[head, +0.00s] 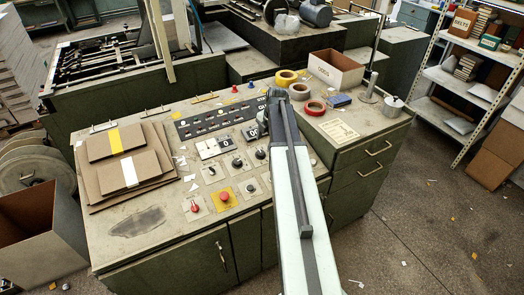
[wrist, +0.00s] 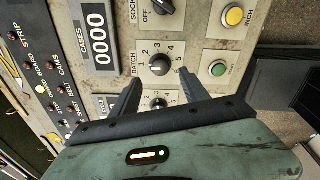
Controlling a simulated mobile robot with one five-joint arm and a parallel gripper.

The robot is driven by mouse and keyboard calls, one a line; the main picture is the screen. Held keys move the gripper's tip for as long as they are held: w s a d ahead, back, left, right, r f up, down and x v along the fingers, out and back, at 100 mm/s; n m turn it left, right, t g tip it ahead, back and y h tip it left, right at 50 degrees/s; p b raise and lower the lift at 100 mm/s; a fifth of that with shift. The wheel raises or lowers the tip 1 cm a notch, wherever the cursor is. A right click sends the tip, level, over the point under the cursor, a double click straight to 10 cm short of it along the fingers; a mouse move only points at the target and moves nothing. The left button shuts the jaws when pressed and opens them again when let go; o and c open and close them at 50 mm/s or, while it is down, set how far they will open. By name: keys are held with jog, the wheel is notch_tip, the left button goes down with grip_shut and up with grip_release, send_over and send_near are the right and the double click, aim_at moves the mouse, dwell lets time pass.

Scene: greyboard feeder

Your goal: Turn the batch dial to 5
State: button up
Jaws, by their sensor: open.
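The batch dial (wrist: 160,64) is a round black knob on the beige panel in the wrist view, with the word BATCH to its left and numbers around it. Its pointer is too small for me to read surely. My gripper (wrist: 160,76) is open, its two dark fingers pointing at the panel. The fingertips lie either side of and just below the batch dial in the picture; I see no contact. In the head view my arm covers part of the console (head: 150,255), and I cannot tell which small knob there is the batch dial.
In the wrist view a similar knob (wrist: 158,103) sits between my fingers, and a SOCK knob (wrist: 158,7) lies above. A green button (wrist: 218,69) and a yellow button (wrist: 234,16) are at right. Cardboard sheets (head: 158,160) and yellow tape (head: 286,78) lie on the console.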

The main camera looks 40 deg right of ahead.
aim_at(261, 152)
jog(key=b+x, duration=0.6)
jog(key=x, duration=0.1)
jog(key=shift+a+f+b, duration=0.1)
jog(key=shift+f+b, duration=0.2)
jog(key=shift+b, duration=0.05)
jog(key=shift+r, duration=0.15)
grip_shut()
